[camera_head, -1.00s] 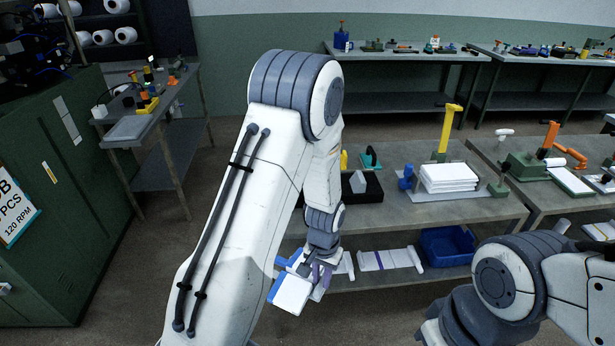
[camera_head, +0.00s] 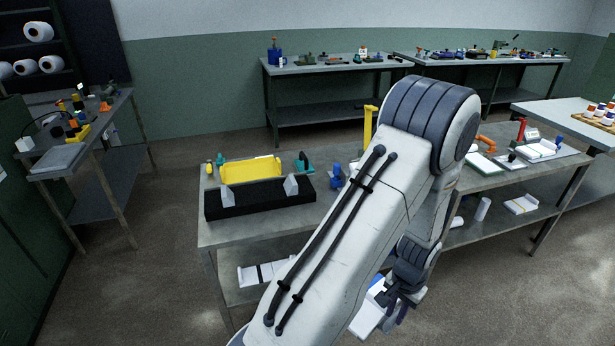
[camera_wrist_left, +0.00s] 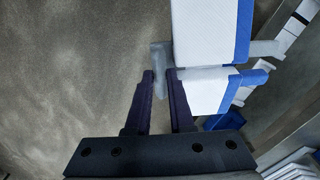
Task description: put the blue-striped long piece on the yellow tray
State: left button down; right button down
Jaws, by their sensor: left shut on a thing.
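A white long piece with a blue stripe (camera_head: 365,316) hangs low in front of the table in the head view. In the wrist view its white and blue fabric (camera_wrist_left: 208,92) fills the upper middle, with grey rod ends sticking out. My left gripper (camera_wrist_left: 162,76) is shut on a grey rod part at its edge. The yellow tray (camera_head: 250,170) is on the near table, behind a long black block. My right gripper is out of view.
The black block (camera_head: 262,203) with two white upright plates lies along the table's front edge. A yellow post (camera_head: 368,125) and a blue item (camera_head: 336,176) stand to its right. A white piece with a dark stripe (camera_head: 262,273) lies on the lower shelf.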

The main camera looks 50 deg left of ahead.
aim_at(251, 174)
jog(key=z, duration=0.15)
jog(key=i, duration=0.9)
jog(key=u, duration=1.1)
